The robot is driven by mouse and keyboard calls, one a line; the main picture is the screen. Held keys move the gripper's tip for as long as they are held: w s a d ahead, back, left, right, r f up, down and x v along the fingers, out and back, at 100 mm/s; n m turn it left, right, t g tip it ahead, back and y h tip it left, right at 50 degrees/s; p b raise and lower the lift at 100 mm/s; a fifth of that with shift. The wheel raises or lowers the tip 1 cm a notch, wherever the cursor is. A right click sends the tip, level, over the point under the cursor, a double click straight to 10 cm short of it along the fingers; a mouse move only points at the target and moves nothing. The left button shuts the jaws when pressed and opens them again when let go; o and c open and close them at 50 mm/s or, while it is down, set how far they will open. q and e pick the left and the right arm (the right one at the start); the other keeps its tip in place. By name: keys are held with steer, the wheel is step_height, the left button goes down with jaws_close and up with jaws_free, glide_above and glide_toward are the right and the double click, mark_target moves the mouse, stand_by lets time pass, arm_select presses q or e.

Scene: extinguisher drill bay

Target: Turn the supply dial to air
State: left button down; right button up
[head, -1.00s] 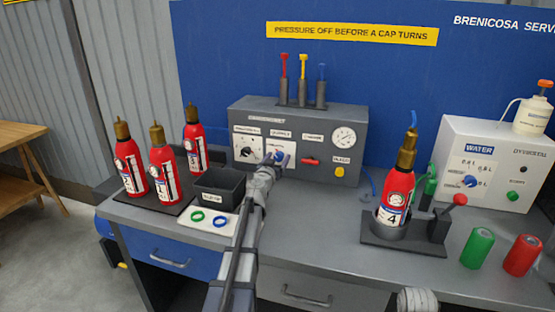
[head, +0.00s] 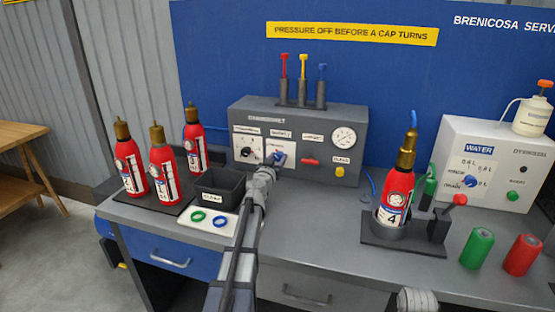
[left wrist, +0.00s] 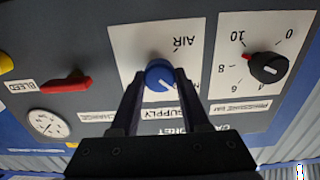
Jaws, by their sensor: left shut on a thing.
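The supply dial is a blue round knob on a white plate of the grey cabinet; it shows in the left wrist view (left wrist: 158,74), which is upside down, and small in the head view (head: 279,156). My left gripper (head: 274,166) reaches the cabinet front; in the left wrist view its two dark fingers (left wrist: 160,84) are shut on the dial, one on each side. The AIR label (left wrist: 184,42) is clear of the fingers. The other position label is mostly hidden behind a finger. The dial's exact pointing is hard to tell.
On the cabinet (head: 250,112) are a black pressure knob (left wrist: 268,68), a red bleed lever (left wrist: 66,83) and a gauge (left wrist: 47,123). A black bin (head: 219,187) and red extinguishers (head: 163,172) stand left of my arm. Extinguisher 4 (head: 397,190) stands upright in a holder at right.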

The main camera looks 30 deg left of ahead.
arm_select(q)
steer(key=shift+n, duration=0.3)
steer(key=n, duration=0.3)
steer(key=shift+n, duration=0.4)
steer(key=n, duration=0.4)
steer(key=shift+a+n, duration=0.1)
steer(key=shift+n, duration=0.2)
steer(key=n, duration=0.4)
steer(key=shift+f, duration=0.1)
steer(key=n, duration=0.4)
steer(key=shift+n, duration=0.3)
steer(key=shift+s+n, duration=0.1)
steer(key=shift+n, duration=0.2)
steer(key=shift+c, duration=1.9)
jaws_free()
steer(key=shift+a, duration=0.1)
